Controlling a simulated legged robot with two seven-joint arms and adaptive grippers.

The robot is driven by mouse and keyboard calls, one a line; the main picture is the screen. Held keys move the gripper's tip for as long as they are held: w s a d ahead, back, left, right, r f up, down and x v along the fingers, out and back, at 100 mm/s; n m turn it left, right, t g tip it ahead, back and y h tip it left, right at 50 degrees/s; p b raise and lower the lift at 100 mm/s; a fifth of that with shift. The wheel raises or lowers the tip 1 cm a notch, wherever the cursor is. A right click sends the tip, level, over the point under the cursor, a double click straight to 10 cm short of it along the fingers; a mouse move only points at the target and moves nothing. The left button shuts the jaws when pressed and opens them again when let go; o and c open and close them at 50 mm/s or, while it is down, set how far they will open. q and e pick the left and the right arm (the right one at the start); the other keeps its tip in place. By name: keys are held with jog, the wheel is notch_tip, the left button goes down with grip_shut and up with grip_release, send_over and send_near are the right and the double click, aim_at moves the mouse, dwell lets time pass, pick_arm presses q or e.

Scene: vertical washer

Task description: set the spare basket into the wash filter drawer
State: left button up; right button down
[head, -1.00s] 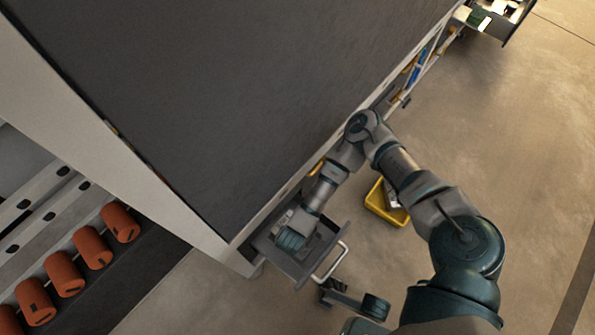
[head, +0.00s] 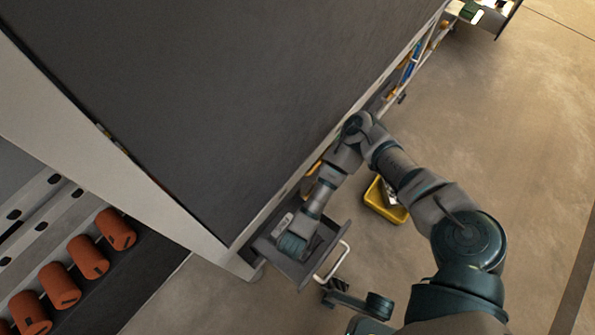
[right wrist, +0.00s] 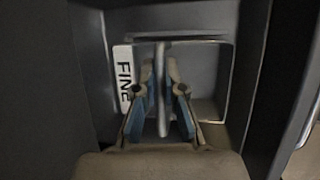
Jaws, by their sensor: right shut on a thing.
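The filter drawer (head: 333,229) is pulled out low at the front corner of the washer, with a pale bar handle (head: 333,264). My right gripper (head: 291,246) is down inside the drawer. In the right wrist view its blue-padded fingers (right wrist: 160,112) are shut on a thin upright grey piece (right wrist: 162,75), which appears to be the spare basket's grip. A light-rimmed rectangular frame (right wrist: 232,85) surrounds the fingers, with a white "FINE" label (right wrist: 124,78) at its left. Whether the basket touches the drawer floor is unclear.
The washer's large dark panel (head: 230,100) rises beside my arm. A yellow bin (head: 384,203) stands on the floor right of the drawer. Several orange cylinders (head: 88,257) sit on a rack at lower left. The floor at right is clear.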

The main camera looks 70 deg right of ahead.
jog(key=shift+f+b, duration=0.45)
jog(key=shift+f, duration=0.75)
jog(key=c, duration=1.2)
grip_release()
jog(key=v, duration=1.2)
jog(key=shift+a+f, duration=0.1)
